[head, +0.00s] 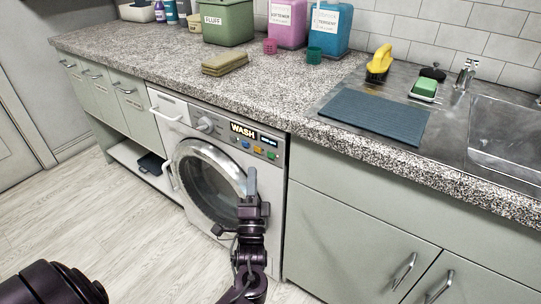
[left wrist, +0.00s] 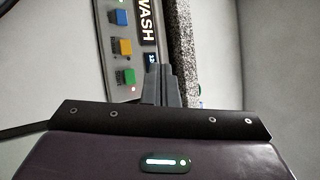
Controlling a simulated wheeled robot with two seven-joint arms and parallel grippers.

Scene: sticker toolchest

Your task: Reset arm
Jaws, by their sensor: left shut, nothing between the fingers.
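My left gripper (head: 251,182) is in front of the right part of the washing machine (head: 276,185), below its control panel. Its fingers are shut together with nothing between them. In the left wrist view the closed fingertips (left wrist: 160,72) point toward the panel, beside the green button (left wrist: 124,77). I cannot tell whether they touch anything. A yellow button (left wrist: 121,47) and a blue button (left wrist: 118,17) line up beyond the green one, next to the WASH label (left wrist: 148,20). A small red light shows near the green button. My right gripper is not in view.
The round washer door (head: 208,185) is left of my gripper. A speckled countertop (head: 300,95) runs above, holding a folded cloth (head: 225,62), a green FLUFF bin (head: 228,22), a dark mat (head: 375,118) and a sink (head: 505,130). The floor (head: 110,215) at left is largely clear.

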